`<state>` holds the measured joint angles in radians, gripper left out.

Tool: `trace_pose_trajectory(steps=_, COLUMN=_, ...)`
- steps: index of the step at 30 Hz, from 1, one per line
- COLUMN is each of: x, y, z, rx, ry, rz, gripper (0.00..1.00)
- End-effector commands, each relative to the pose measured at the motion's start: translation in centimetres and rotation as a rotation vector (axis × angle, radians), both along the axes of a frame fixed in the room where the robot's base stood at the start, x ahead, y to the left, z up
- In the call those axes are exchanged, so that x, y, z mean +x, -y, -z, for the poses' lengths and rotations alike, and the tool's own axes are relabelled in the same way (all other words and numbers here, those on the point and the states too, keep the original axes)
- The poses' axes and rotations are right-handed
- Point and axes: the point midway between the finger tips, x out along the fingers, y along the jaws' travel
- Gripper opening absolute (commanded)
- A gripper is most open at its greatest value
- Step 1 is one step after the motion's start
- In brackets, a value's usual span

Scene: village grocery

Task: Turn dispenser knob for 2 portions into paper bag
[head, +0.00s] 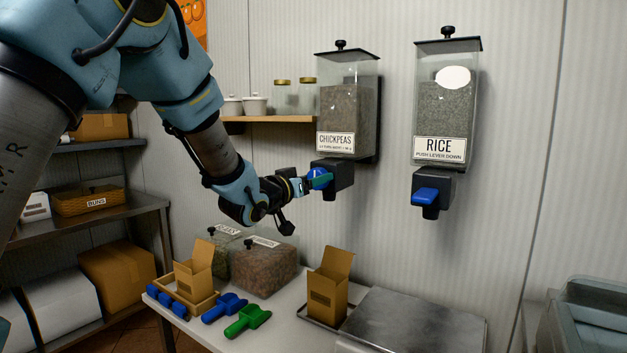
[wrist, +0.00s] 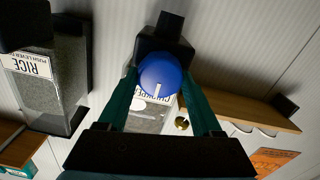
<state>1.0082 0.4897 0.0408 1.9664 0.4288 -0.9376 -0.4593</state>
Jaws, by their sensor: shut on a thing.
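The chickpeas dispenser (head: 348,103) hangs on the wall, with a black outlet housing (head: 343,177) below its hopper. My gripper (head: 312,183) reaches it from the left. In the wrist view, the green fingers of my gripper (wrist: 164,88) are shut on the round blue knob (wrist: 160,74), one on each side. The knob has a white mark pointing down in that view. In the head view the knob (head: 321,178) is partly hidden by the fingers. An open brown paper bag (head: 327,298) stands upright on a metal tray (head: 308,318), below the dispenser.
A rice dispenser (head: 446,98) with a blue lever (head: 425,196) hangs to the right. Blue scoops (head: 224,307) and a green scoop (head: 247,321) lie on the table. A second bag (head: 195,272) stands at left in a wooden box. A shelf (head: 268,118) with jars is behind the arm.

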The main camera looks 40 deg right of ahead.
Motion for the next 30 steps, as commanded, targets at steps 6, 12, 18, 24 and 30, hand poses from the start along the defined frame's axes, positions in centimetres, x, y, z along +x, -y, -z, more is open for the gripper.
trace_pose_trajectory(steps=6, x=0.0, y=-0.01, z=-0.01, rx=0.0, ry=0.0, rz=0.0, gripper=0.32)
trace_pose_trajectory(steps=12, x=0.0, y=-0.01, z=-0.01, rx=0.0, ry=0.0, rz=0.0, gripper=0.11)
trace_pose_trajectory(steps=18, x=0.01, y=-0.01, z=0.1, rx=0.002, ry=0.013, rz=0.0, gripper=0.11)
trace_pose_trajectory(steps=24, x=0.01, y=-0.01, z=0.38, rx=0.018, ry=0.082, rz=-0.001, gripper=0.11)
trace_pose_trajectory(steps=30, x=-0.02, y=-0.04, z=0.62, rx=0.053, ry=0.221, rz=-0.002, gripper=0.11)
